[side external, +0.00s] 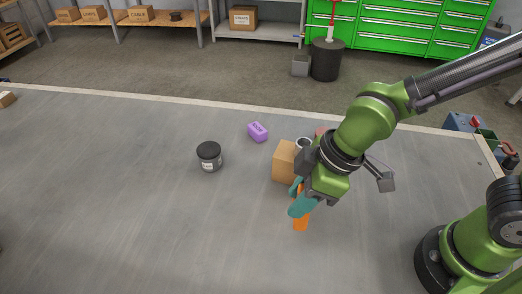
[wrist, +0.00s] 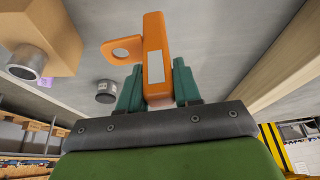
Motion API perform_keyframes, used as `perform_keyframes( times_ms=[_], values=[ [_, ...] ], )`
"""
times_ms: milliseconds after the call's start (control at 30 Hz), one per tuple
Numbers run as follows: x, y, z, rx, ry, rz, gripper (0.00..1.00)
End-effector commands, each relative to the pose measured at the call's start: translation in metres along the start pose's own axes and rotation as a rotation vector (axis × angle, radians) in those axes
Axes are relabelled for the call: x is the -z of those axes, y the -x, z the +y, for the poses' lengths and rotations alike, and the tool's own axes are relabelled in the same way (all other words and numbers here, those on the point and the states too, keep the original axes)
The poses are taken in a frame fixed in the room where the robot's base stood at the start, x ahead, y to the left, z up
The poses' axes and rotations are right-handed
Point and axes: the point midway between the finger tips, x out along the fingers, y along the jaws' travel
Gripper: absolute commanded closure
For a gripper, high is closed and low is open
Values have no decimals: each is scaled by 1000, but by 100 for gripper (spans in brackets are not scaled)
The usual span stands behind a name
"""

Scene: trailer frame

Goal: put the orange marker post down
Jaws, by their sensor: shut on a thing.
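The orange marker post (side external: 300,223) is held below my gripper (side external: 299,206) in the side view, low over the grey table (side external: 130,200). In the wrist view the post (wrist: 155,50) shows a pale label and a tab with a round hole on its left. My gripper's teal fingers (wrist: 158,88) are shut on it, one on each side. I cannot tell whether its lower end touches the table. In the side view the fingers and wrist hide its upper part.
A tan box (side external: 285,162) stands close behind my gripper, with a grey metal cylinder (side external: 304,143) beside it. A black jar (side external: 209,157) and a purple block (side external: 257,131) stand farther left. The table's left and front areas are clear.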

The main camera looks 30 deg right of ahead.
Motion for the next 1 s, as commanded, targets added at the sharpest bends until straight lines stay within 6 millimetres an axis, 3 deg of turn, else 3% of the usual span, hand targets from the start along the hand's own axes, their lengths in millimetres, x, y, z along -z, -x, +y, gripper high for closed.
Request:
perform_keyframes(
  times_ms=[100,300,500,700,833,1000],
  values=[
    [3,-14,11,43,94,0,100],
    [11,-28,14,139,322,2,100],
    [21,-31,4,233,555,4,100],
    [26,-32,3,270,649,3,100],
    [46,-44,4,274,659,3,100],
    [87,-65,9,273,656,4,100]
  ],
)
